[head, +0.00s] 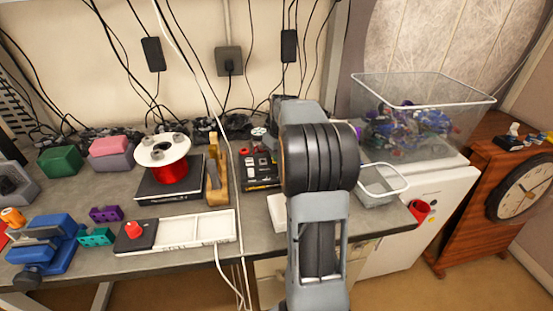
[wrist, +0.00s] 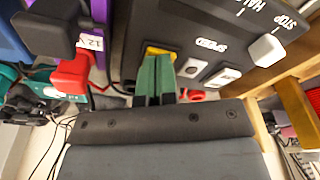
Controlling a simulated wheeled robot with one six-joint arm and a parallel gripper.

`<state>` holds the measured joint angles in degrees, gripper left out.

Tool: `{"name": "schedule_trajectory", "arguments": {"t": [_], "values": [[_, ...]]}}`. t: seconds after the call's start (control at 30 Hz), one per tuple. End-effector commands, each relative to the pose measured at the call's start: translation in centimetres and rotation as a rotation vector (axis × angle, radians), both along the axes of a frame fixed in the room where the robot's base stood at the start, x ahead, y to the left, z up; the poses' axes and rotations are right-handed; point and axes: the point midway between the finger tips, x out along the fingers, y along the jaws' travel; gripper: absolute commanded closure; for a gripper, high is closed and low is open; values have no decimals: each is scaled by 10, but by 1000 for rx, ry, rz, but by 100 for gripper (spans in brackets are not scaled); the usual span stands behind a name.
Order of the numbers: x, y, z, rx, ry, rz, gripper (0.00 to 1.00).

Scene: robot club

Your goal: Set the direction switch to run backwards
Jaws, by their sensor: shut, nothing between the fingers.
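A black control panel (wrist: 215,25) fills the upper middle of the wrist view, with upside-down lettering that includes SPEED and STOP. A white knob (wrist: 265,49) sits near STOP, and two small white switches (wrist: 191,67) (wrist: 222,77) sit lower down. I cannot read a direction label, so I cannot tell which control sets direction. My gripper (wrist: 157,62) is shut and empty, its dark green fingers over the panel's edge by a yellow patch (wrist: 155,51). Contact is not clear. In the head view the black and yellow panel (head: 259,170) is partly hidden by my arm.
In the head view a wooden stand (head: 216,178) and red wire spool (head: 168,170) stand left of the panel, and a wire basket (head: 383,186) right.

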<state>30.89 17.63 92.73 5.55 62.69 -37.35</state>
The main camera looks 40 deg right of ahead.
Motion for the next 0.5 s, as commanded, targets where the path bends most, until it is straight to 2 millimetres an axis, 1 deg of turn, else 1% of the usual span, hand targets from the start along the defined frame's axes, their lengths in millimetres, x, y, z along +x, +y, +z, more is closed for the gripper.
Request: {"name": "schedule_trajectory", "arguments": {"t": [0.13, 0.27, 0.5], "values": [[0, 0, 1, 0, 0, 0, 100], [0, 0, 6, 0, 0, 0, 100], [0, 0, 25, 0, 0, 0, 100]]}}
